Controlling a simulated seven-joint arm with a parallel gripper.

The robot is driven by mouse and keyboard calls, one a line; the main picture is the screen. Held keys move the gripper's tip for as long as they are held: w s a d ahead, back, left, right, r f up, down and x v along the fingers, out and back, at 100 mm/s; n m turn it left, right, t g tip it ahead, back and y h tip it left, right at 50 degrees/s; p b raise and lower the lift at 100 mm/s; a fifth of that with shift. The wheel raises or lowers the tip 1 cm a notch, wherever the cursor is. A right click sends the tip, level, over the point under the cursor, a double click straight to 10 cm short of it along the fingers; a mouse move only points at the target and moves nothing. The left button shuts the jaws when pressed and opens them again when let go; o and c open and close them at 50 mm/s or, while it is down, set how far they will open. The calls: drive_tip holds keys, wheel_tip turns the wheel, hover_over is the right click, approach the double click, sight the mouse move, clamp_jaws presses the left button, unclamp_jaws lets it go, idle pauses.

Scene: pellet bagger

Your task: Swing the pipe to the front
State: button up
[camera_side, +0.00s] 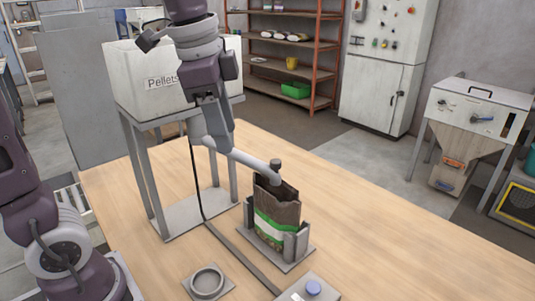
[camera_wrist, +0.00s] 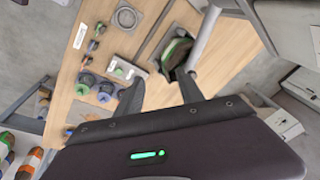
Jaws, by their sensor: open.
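The grey pipe (camera_side: 250,160) runs from under the white pellet hopper (camera_side: 158,85) to the right in the side view. Its free end is over the open brown and green bag (camera_side: 274,218). The bag stands upright in a grey holder (camera_side: 296,243). My gripper (camera_side: 222,142) points down beside the pipe in the side view. Whether it touches the pipe I cannot tell. In the wrist view the pipe (camera_wrist: 204,38) shows beyond the spread fingers (camera_wrist: 160,88), with nothing seen between them. Part of the pipe near the hopper is hidden behind my gripper.
A ring on a plate (camera_side: 207,282) and a box with a blue button (camera_side: 313,288) are at the table's near side. The hopper's stand (camera_side: 155,180) is close on the left. The table's right part is clear.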

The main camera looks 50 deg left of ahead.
sight(274, 160)
drive_tip(key=w+f+m+g, duration=0.1)
drive_tip(key=w+m, duration=0.1)
drive_tip(key=w, duration=0.2)
drive_tip(key=w+a+f+m+g, duration=0.1)
drive_tip(key=w+m, duration=0.2)
drive_tip(key=w, duration=0.1)
drive_tip(key=w+f+m+g, duration=0.1)
drive_tip(key=w+f+m, duration=0.1)
drive_tip(key=w, duration=0.3)
drive_tip(key=shift+w+a+m, duration=0.1)
drive_tip(key=shift+a+m, duration=0.1)
drive_tip(key=shift+m, duration=0.3)
wheel_tip(274, 160, down, 7)
drive_tip(key=shift+r, duration=0.2)
drive_tip(key=shift+f, duration=0.35)
drive_tip(key=shift+c, duration=0.3)
clamp_jaws()
drive_tip(key=shift+a+f, duration=0.1)
